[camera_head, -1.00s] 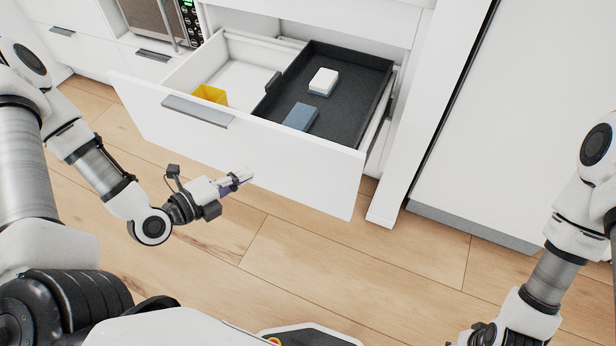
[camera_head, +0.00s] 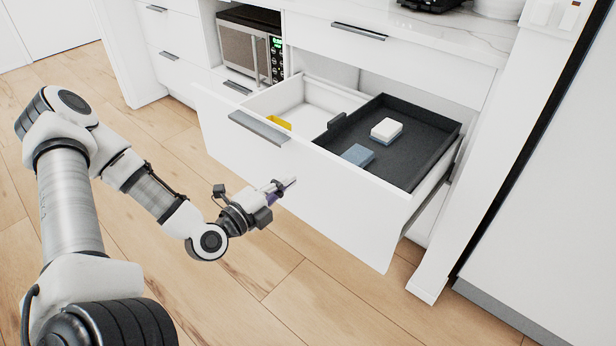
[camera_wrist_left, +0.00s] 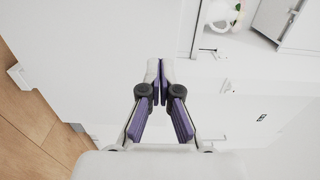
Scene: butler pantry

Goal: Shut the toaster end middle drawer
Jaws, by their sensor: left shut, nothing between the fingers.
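The open drawer, with its white front (camera_head: 330,195) and grey bar handle (camera_head: 258,128), is pulled well out of the white cabinet in the head view. Inside are a dark grey tray (camera_head: 425,148), a white block (camera_head: 386,130), a blue block (camera_head: 357,155) and a partly hidden yellow item (camera_head: 279,122). My left gripper (camera_head: 290,184) is shut and empty, in front of the drawer front and below the handle; whether it touches is unclear. In the left wrist view its fingers (camera_wrist_left: 161,75) meet before a white surface. My right gripper is out of view.
A microwave (camera_head: 249,48) stands in a niche left of the drawer. A closed drawer with a handle (camera_head: 358,32) sits above, under the countertop. A white upright panel (camera_head: 470,200) stands to the right. The wood floor (camera_head: 330,300) in front is clear.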

